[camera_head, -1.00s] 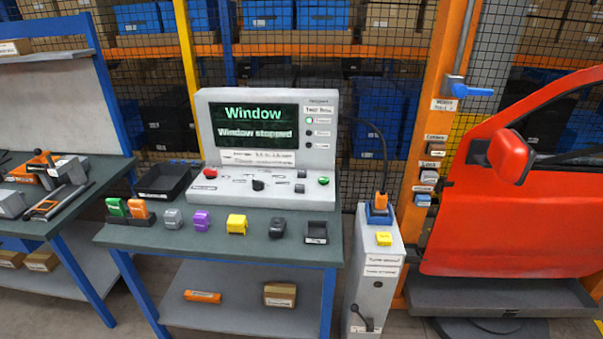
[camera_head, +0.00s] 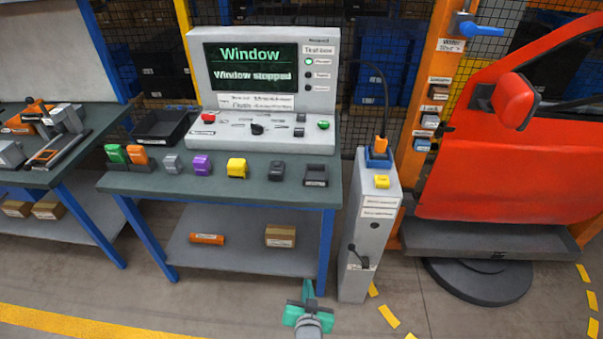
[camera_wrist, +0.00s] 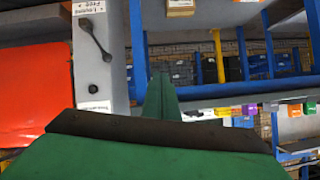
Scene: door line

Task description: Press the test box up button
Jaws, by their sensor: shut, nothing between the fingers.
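The test box (camera_head: 265,85) is a light grey console at the back of the workbench. Its screen (camera_head: 251,75) reads "Window" and "Window stopped". On its sloped front are a red button (camera_head: 208,117), a dark knob (camera_head: 257,129), a green button (camera_head: 323,125) and two small dark buttons (camera_head: 300,125), one above the other. Their labels are too small to read, so I cannot tell which is up. My gripper (camera_head: 308,290) is low in front of the bench, well apart from the box. Its green fingers are together and empty, also in the wrist view (camera_wrist: 162,85).
Several coloured pieces line the front of the bench (camera_head: 225,184). A grey pedestal (camera_head: 366,240) with an orange plug stands right of it. A red car door (camera_head: 490,150) stands farther right. The wrist view looks upside down. Floor in front is clear.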

